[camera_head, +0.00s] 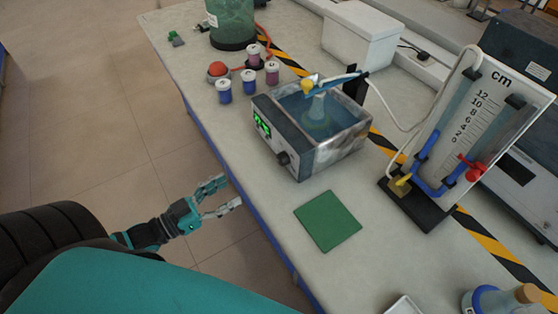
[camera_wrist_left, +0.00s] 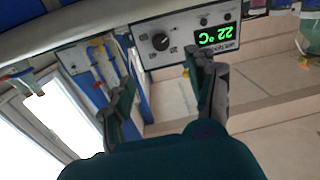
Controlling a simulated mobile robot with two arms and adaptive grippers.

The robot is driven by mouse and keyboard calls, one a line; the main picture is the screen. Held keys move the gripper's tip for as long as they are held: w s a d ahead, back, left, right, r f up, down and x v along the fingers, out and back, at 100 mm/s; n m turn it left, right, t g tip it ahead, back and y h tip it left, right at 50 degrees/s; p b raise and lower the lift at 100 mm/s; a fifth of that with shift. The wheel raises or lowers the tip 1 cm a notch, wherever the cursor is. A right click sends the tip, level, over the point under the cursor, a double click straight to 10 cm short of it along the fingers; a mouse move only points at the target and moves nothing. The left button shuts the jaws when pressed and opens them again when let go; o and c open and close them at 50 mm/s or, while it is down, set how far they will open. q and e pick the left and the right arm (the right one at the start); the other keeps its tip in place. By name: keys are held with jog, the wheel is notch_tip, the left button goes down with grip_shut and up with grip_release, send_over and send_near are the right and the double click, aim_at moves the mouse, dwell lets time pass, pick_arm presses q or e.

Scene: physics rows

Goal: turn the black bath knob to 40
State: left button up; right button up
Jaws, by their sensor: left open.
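The water bath (camera_head: 338,140) is a metal tank with a control panel, standing on the bench. Its black knob (camera_head: 283,158) sits on the front panel beside a lit green display. In the left wrist view, the knob (camera_wrist_left: 160,41) shows on the panel, which appears upside down, and the display (camera_wrist_left: 214,36) reads 22 °C. My left gripper (camera_head: 230,190) is open and empty, off the bench's near edge and apart from the knob. In the left wrist view, its fingers (camera_wrist_left: 165,75) are spread below the knob. My right gripper is not in view.
A green mat (camera_head: 328,220) lies right of the bath. Several small jars (camera_head: 249,82) and a red-topped object (camera_head: 218,70) stand to its left. A cm-scale board with tubes (camera_head: 470,130) stands at right. Bare bench lies before the panel.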

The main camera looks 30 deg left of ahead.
aim_at(279, 161)
pick_arm(q)
jog(key=x, duration=1.4)
jog(key=shift+w+p, duration=0.3)
jog(key=shift+p, duration=0.1)
jog(key=shift+w+d+f, duration=0.1)
jog(key=shift+w, duration=0.15)
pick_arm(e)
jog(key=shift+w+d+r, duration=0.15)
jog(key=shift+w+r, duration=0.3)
pick_arm(q)
jog(key=shift+c, duration=0.3)
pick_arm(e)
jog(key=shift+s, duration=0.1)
pick_arm(q)
jog(key=c, duration=1.1)
